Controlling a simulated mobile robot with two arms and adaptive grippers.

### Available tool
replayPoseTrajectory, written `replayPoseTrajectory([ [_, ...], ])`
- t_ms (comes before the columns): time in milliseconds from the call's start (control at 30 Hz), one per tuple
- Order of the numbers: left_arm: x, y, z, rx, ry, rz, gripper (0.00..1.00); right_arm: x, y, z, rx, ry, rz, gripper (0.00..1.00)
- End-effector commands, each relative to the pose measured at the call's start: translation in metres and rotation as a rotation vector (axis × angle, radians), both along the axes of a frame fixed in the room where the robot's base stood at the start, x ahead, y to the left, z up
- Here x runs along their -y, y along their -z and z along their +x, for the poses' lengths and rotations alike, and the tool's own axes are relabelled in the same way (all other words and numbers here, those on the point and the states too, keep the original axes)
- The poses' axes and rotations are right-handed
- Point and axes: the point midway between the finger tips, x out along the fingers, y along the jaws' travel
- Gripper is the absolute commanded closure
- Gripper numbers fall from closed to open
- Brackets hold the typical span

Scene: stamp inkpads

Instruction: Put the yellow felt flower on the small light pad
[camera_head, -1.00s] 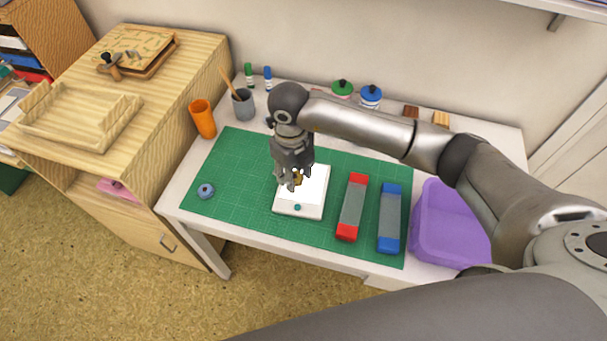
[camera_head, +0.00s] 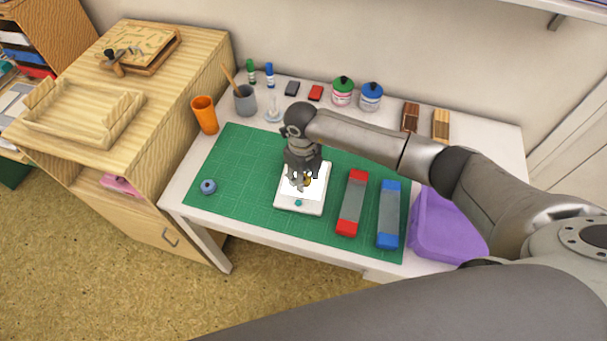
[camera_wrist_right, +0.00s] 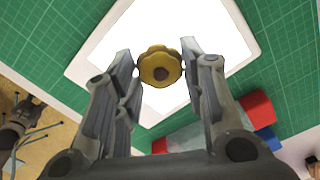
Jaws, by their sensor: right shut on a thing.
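The yellow felt flower (camera_wrist_right: 160,67) has a dark centre and sits between the two fingertips of my right gripper (camera_wrist_right: 161,68) in the right wrist view. In the head view the flower (camera_head: 308,179) shows as a small yellow spot by the right gripper (camera_head: 303,184). The gripper is shut on it. The small light pad (camera_head: 299,204) is a bright white square with a pale frame and a teal button, lying on the green mat (camera_head: 235,165). The flower is over the pad; I cannot tell whether it touches it. My left gripper is not in view.
A red-ended bar (camera_head: 352,203) and a blue-ended bar (camera_head: 389,214) lie right of the pad, then a purple bin (camera_head: 437,228). A small blue round thing (camera_head: 208,187) lies on the mat at left. Jars, an orange cup (camera_head: 204,115) and blocks line the back.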

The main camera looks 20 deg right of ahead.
Motion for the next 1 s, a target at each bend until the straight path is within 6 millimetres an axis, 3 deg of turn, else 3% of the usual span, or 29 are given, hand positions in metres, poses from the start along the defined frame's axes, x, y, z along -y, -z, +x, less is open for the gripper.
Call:
replayPoseTrajectory([
  [67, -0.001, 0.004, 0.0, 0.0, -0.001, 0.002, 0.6, 0.0, 0.004, 0.0, 0.0, 0.0, -0.001, 0.69],
  [100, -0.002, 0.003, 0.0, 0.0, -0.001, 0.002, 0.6, 0.0, 0.003, 0.0, 0.0, 0.0, 0.0, 0.58],
  [267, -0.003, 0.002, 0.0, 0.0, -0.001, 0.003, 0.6, 0.0, 0.002, 0.0, 0.0, 0.0, 0.0, 0.4],
  [667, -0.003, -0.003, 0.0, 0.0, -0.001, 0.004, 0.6, 0.0, -0.004, 0.0, 0.001, 0.0, 0.0, 0.4],
  [767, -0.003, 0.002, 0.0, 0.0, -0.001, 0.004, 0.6, 0.0, -0.018, 0.001, 0.005, -0.001, 0.002, 0.4],
  [1000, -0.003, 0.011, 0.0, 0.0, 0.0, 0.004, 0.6, -0.001, -0.07, 0.001, 0.005, -0.001, 0.001, 0.4],
])
